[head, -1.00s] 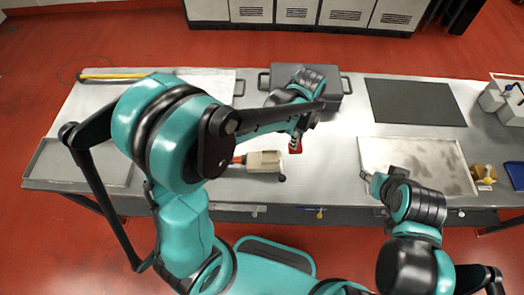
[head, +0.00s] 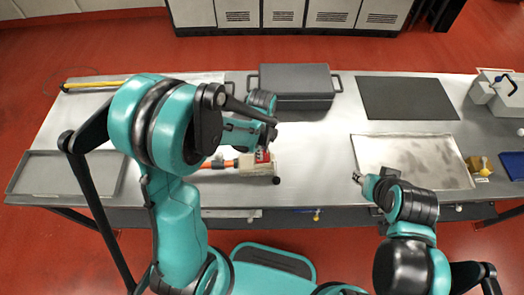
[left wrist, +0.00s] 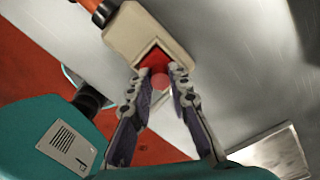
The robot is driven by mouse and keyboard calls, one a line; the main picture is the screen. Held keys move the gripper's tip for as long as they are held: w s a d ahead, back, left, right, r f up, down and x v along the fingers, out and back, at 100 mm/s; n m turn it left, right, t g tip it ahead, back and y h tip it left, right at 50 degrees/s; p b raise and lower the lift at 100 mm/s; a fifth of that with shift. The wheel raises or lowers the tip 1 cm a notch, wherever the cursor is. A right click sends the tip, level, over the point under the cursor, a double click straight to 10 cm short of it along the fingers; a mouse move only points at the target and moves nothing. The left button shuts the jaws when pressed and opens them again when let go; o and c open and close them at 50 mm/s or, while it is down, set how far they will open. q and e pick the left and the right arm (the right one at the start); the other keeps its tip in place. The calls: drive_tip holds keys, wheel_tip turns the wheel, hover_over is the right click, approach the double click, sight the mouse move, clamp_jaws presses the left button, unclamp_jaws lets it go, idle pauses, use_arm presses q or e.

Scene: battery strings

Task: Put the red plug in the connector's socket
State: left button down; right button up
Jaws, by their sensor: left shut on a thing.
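The beige connector (head: 258,171) lies on the steel table with an orange cable (head: 217,164) at its left end. It also shows at the top of the left wrist view (left wrist: 128,35), its square socket facing my fingers. The red plug (left wrist: 157,62) is at the socket mouth, partly inside the opening; how deep it sits I cannot tell. My left gripper (left wrist: 155,80) is shut on the plug, a fingertip on each side. In the head view the red plug (head: 262,156) shows at the connector, below my left wrist. My right gripper (head: 357,178) is by the metal tray; its jaws are too small to read.
A grey lidded box (head: 295,84) stands behind the connector. A dark mat (head: 408,98) and a shallow metal tray (head: 412,158) lie to the right. Another tray (head: 40,172) and a yellow-handled tool (head: 95,84) are at the left.

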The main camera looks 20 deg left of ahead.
use_arm(q)
drive_tip(key=shift+f, duration=0.15)
drive_tip(key=c, duration=1.4)
unclamp_jaws()
drive_tip(key=shift+c, duration=0.2)
drive_tip(key=shift+r, duration=0.3)
wheel_tip(320, 180, up, 11)
drive_tip(key=p, duration=0.3)
drive_tip(key=s+a+r+n+t, duration=0.2)
drive_tip(key=s+r+n+t, duration=0.1)
drive_tip(key=n, duration=0.7)
drive_tip(key=s+a+r+n+t, duration=0.2)
drive_tip(key=s+r+n+t, duration=0.2)
drive_tip(key=s+n, duration=0.3)
drive_tip(key=r+n, duration=0.1)
drive_tip(key=n, duration=0.2)
drive_tip(key=shift+s+a+r+n, duration=0.2)
drive_tip(key=shift+a+r+n, duration=0.05)
drive_tip(key=shift+r+n, duration=0.15)
